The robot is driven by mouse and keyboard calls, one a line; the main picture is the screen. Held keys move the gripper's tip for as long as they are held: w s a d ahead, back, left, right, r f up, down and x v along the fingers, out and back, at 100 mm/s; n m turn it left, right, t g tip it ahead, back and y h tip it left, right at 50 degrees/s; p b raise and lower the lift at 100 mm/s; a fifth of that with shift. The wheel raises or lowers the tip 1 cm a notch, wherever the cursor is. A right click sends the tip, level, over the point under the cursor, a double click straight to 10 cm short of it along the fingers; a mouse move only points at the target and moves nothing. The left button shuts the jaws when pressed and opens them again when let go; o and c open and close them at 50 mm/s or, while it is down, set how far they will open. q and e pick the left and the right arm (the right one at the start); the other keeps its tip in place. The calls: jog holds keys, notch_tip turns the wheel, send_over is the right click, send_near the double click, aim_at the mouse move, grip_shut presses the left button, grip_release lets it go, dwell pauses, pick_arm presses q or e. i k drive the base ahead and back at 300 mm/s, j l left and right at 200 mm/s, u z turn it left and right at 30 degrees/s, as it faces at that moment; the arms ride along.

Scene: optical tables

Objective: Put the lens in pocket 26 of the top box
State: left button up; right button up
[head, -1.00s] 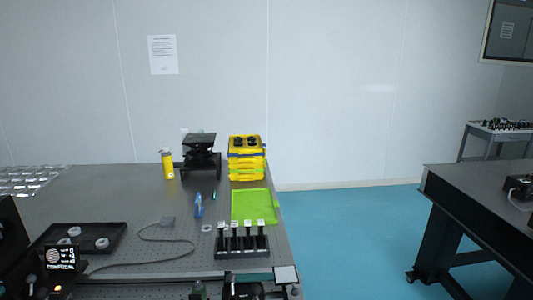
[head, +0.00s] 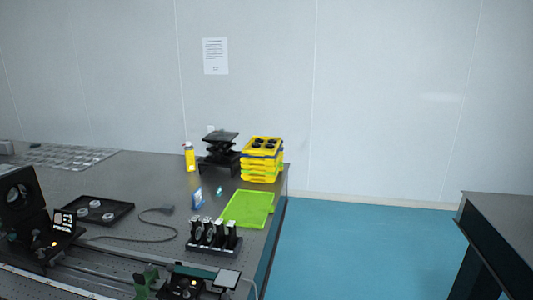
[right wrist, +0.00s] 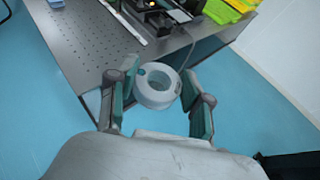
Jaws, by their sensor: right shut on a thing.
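A stack of yellow boxes (head: 260,172) stands at the back right corner of the optical table in the head view. The top box (head: 274,142) carries several dark round items; pocket numbers are too small to read. In the right wrist view my right gripper (right wrist: 160,76) is shut on a white ring-shaped piece, seemingly the lens in its mount (right wrist: 154,101). The gripper holds it between both fingers, in front of the table edge and above the blue floor. Neither gripper shows in the head view, and my left gripper is out of view.
On the table (head: 150,180) are a green tray (head: 247,208), a rack of posts (head: 213,240), a black tray (head: 75,213), a black lifting stage (head: 218,157) and a yellow bottle (head: 189,157). Another table (head: 505,225) stands at right. Blue floor (head: 360,250) between them is clear.

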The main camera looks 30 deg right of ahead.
aim_at(263, 145)
jog(key=i+l+u, duration=0.2)
jog(key=l, duration=0.55)
jog(key=l+u, duration=0.2)
jog(key=l, duration=0.5)
